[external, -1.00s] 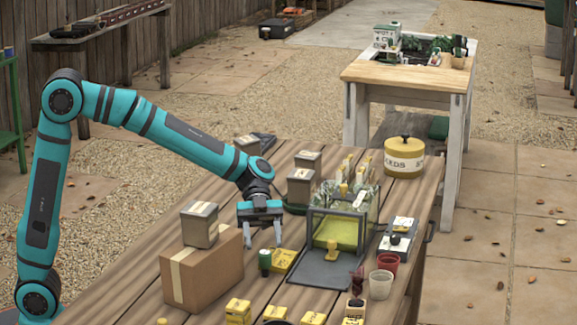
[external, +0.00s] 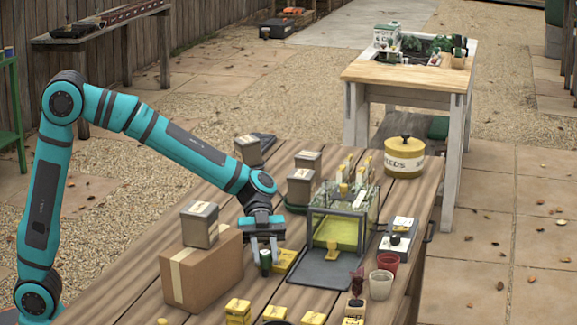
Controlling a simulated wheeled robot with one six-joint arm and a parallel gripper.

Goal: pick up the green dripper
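The green dripper (external: 265,262) is a small dark green bottle. It stands upright on the wooden table, just right of the cardboard box. My gripper (external: 265,258) points straight down over it, with one finger on each side. The fingers are close together and appear shut on its upper part. The exact contact is small and hard to make out. The dripper shows no lift from the table.
The cardboard box (external: 204,275) with a grey tin (external: 200,225) on top stands close on the left. A yellow packet (external: 285,260) lies right behind the dripper. A clear-sided case (external: 343,215) with a dark front flap (external: 322,270) is to the right. Yellow blocks (external: 238,310) sit in front.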

